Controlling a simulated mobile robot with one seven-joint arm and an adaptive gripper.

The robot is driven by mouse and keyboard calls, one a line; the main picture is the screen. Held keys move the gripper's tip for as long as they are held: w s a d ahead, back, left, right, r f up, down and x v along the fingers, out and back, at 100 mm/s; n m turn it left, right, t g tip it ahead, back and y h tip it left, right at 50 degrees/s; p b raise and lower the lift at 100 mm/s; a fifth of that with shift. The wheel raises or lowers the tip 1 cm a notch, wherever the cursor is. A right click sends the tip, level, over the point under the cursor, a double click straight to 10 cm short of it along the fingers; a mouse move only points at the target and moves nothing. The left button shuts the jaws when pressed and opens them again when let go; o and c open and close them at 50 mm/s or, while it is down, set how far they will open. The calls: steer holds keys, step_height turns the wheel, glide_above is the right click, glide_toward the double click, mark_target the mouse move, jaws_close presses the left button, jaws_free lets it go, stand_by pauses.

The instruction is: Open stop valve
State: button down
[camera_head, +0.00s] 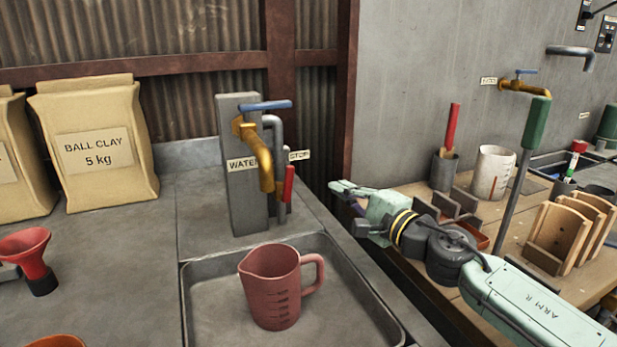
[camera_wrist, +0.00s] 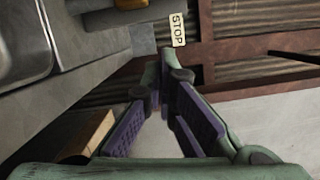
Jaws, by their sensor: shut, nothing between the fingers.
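The stop valve's red lever (camera_head: 289,184) hangs down beside the grey pipe (camera_head: 277,140), right of the grey post (camera_head: 240,165). A small STOP label (camera_head: 299,155) sits above the lever. The label also shows in the wrist view (camera_wrist: 177,30), just beyond my fingertips; the red lever does not show there. My gripper (camera_head: 336,187) is right of the lever and apart from it, over the gap beside the counter. In the wrist view my gripper (camera_wrist: 168,58) is shut, its fingertips together and empty.
A brass water tap (camera_head: 262,155) with a blue lever stands on the post. A red measuring jug (camera_head: 272,287) is in the metal sink (camera_head: 190,300) below. Clay bags (camera_head: 97,150) stand left. A wooden bench (camera_head: 500,225) with pots and racks lies right.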

mark_target(287, 183)
steer(key=w+a+p, duration=0.2)
steer(key=a, duration=0.4)
steer(key=shift+a+r+p, duration=0.2)
steer(key=shift+r+p, duration=0.15)
steer(key=shift+r, duration=0.05)
steer(key=shift+w, duration=0.1)
steer(key=shift+s+a+r+b, duration=0.25)
steer(key=shift+a+b, duration=0.3)
steer(key=shift+b, duration=0.45)
